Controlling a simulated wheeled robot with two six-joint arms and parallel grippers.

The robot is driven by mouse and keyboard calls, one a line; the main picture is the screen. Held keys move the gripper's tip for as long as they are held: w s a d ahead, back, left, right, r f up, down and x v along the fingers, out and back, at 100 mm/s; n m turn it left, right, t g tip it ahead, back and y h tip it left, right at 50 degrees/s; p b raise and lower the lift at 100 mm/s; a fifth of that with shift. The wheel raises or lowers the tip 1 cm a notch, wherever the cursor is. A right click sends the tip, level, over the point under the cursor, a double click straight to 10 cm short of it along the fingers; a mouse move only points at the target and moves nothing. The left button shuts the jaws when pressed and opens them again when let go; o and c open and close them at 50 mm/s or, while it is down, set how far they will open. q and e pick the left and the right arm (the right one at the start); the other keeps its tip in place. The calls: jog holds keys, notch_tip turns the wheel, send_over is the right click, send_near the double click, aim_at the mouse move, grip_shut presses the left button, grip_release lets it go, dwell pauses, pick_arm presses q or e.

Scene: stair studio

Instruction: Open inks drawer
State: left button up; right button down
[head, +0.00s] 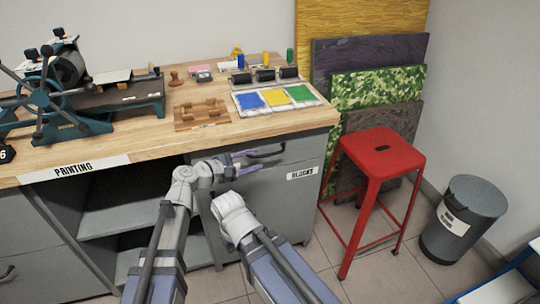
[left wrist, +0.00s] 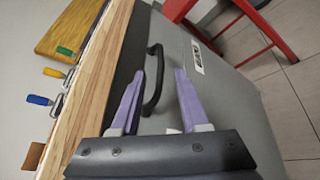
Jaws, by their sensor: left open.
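A grey drawer front (head: 308,148) sits under the right part of the wooden counter. It has a black bar handle (head: 274,153). My left gripper (head: 256,161), with purple fingers, is open at this handle. In the left wrist view the handle (left wrist: 154,82) shows between and just past the two spread fingers (left wrist: 158,75), not clamped. The drawer looks shut. I see no inks label; the label below, on the lower front, reads BLOCKS (head: 303,172). My right arm shows low in the head view, but its gripper fingers cannot be made out.
The counter (head: 150,140) carries a press (head: 60,90), ink pads (head: 277,97) and rollers (head: 265,75). An open shelf (head: 120,215) lies left of the drawer. A red stool (head: 380,155) and a grey bin (head: 462,220) stand right. Some floor is free between cabinet and stool.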

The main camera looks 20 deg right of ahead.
aim_at(267, 155)
pick_arm(q)
jog(key=b+x, duration=0.1)
jog(key=x, duration=0.6)
jog(key=shift+d+f+b, duration=0.1)
jog(key=shift+d+b, duration=0.1)
jog(key=shift+b, duration=0.15)
grip_shut()
dwell(1.1)
